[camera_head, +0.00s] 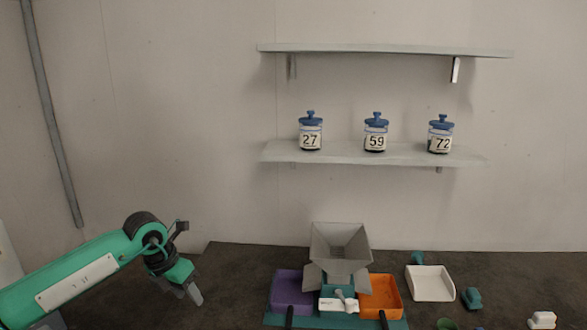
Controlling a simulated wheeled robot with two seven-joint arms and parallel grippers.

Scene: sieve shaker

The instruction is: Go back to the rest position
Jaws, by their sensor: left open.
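My left arm comes in from the left, green with a dark wrist joint. Its gripper (189,291) is open and empty, pointing down over the left part of the dark table (235,265). It is left of the sieve shaker and apart from it. The sieve shaker has a grey hopper (341,240) on top, with a purple bin (291,291) on its left and an orange bin (381,295) on its right. My right gripper does not show.
A white scoop-like tray (431,283) and a small teal object (472,298) lie right of the shaker. A small white object (543,320) is at the lower right. Blue-lidded jars 27 (310,133), 59 (375,134) and 72 (440,136) stand on the lower shelf (345,153). The upper shelf (385,48) is empty.

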